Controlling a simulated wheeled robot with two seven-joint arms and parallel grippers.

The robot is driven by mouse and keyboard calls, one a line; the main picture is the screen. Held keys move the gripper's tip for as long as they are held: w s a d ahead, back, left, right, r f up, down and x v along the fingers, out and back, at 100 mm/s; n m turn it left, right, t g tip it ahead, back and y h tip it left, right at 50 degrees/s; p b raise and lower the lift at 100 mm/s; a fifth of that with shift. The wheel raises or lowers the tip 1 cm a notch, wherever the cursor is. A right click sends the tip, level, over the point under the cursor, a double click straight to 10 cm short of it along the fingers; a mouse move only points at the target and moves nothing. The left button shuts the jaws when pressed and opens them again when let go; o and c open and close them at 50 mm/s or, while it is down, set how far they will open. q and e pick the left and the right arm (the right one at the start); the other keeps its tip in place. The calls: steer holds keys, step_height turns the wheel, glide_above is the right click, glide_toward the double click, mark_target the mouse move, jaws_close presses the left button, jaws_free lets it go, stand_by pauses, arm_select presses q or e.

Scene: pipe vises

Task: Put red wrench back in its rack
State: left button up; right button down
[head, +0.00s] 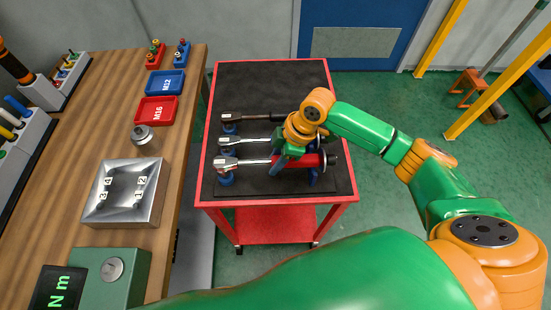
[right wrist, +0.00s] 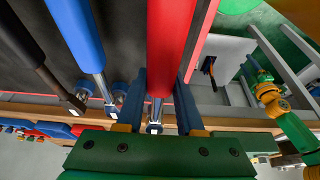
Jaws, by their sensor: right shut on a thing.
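The red wrench (head: 310,160) has a red handle and a silver shaft, and lies level across the front of the black-topped cart. Its head points left, over a blue support (head: 226,179) of the rack. Its handle also shows in the right wrist view (right wrist: 172,45). My right gripper (head: 285,160) is shut on it from above, near where handle meets shaft; it also shows in the right wrist view (right wrist: 158,105). I cannot tell whether the wrench touches its supports. My left gripper is not in view.
A second wrench (head: 255,142), blue-handled in the wrist view, and a dark wrench (head: 262,117) lie parallel behind the red one. The cart (head: 265,85) has a bare back half. A wooden bench (head: 112,130) with trays and a metal block stands left.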

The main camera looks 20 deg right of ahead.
steer(key=shift+f+b, duration=0.85)
steer(key=shift+f, duration=0.6)
stand_by(0.7)
steer(key=shift+p, duration=0.3)
stand_by(0.5)
steer(key=shift+s+f, duration=0.1)
steer(key=shift+c, duration=2.3)
jaws_free()
steer(key=v, duration=0.7)
steer(key=shift+b, duration=0.3)
